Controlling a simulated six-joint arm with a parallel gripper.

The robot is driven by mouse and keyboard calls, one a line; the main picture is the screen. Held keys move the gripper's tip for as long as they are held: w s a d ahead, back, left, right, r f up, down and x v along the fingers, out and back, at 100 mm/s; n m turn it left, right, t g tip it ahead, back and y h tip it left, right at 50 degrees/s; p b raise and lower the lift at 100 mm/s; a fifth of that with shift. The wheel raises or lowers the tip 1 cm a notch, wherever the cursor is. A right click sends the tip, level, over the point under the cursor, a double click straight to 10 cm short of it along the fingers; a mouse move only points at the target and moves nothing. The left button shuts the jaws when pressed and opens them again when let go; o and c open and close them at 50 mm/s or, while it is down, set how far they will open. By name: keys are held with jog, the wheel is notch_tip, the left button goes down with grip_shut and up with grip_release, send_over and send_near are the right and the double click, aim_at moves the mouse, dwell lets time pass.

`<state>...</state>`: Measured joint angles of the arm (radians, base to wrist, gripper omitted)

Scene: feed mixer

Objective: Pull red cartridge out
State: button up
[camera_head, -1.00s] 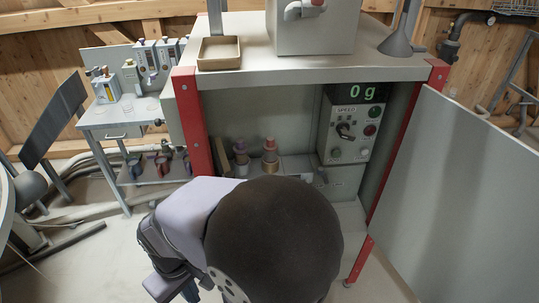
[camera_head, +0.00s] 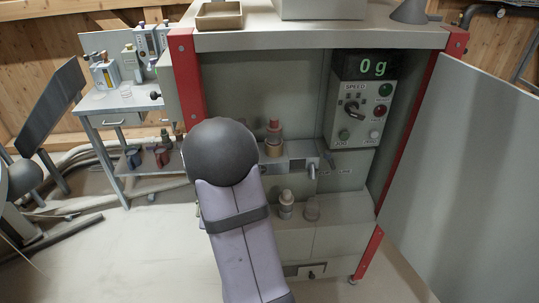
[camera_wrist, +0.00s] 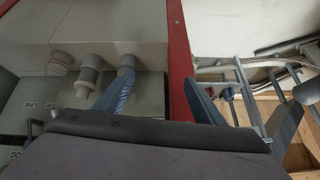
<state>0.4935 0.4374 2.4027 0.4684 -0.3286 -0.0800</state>
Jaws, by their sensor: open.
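A red-topped cylinder (camera_head: 274,128) with a brass-coloured lower part stands upright on the grey block inside the cabinet; it may be the red cartridge, but I cannot be sure. My gripper (camera_wrist: 160,98) is open, its two blue fingers wide apart with nothing between them. In the wrist view a red cabinet post (camera_wrist: 180,50) runs behind the gap between the fingers, and grey cylindrical fittings (camera_wrist: 89,74) lie to the left. No red cartridge is clear in that view. In the head view my dark round joint and arm hide the gripper.
A control box (camera_head: 360,108) with a "0 g" display hangs at the cabinet's right. An open door panel (camera_head: 460,180) stands on the right. Grey fittings (camera_head: 286,205) sit on a lower ledge. A side table (camera_head: 118,105) with dispensers stands at left.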

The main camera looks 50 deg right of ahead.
aim_at(272, 134)
jog(key=w+d+r+h+b, duration=0.1)
jog(key=d+h, duration=0.1)
jog(key=d, duration=0.3)
jog(key=w+d+r+m+t+h+b, duration=0.1)
jog(key=d+h, duration=0.1)
jog(key=d, duration=0.3)
jog(key=w+d+r+h, duration=0.1)
jog(key=d+r+h, duration=0.1)
jog(key=d, duration=0.3)
jog(key=shift+w+d+t+b, duration=0.15)
jog(key=shift+d+t+b, duration=0.15)
jog(key=shift+t+b, duration=0.1)
jog(key=d+r+h, duration=0.1)
jog(key=d+r, duration=0.2)
jog(key=d+r+h+b, duration=0.1)
jog(key=d+r+h, duration=0.1)
jog(key=d+r, duration=0.1)
jog(key=d+r+m+t+h+b, duration=0.1)
jog(key=d+r+h, duration=0.1)
jog(key=d+r, duration=0.1)
jog(key=shift+w+r, duration=0.25)
jog(key=shift+r, duration=0.35)
jog(key=shift+p+x, duration=0.7)
jog(key=shift+x, duration=2.85)
jog(key=shift+r, duration=0.1)
jog(key=c, duration=1.3)
jog(key=shift+o, duration=0.2)
jog(key=shift+w+r, duration=0.1)
jog(key=shift+r, duration=0.1)
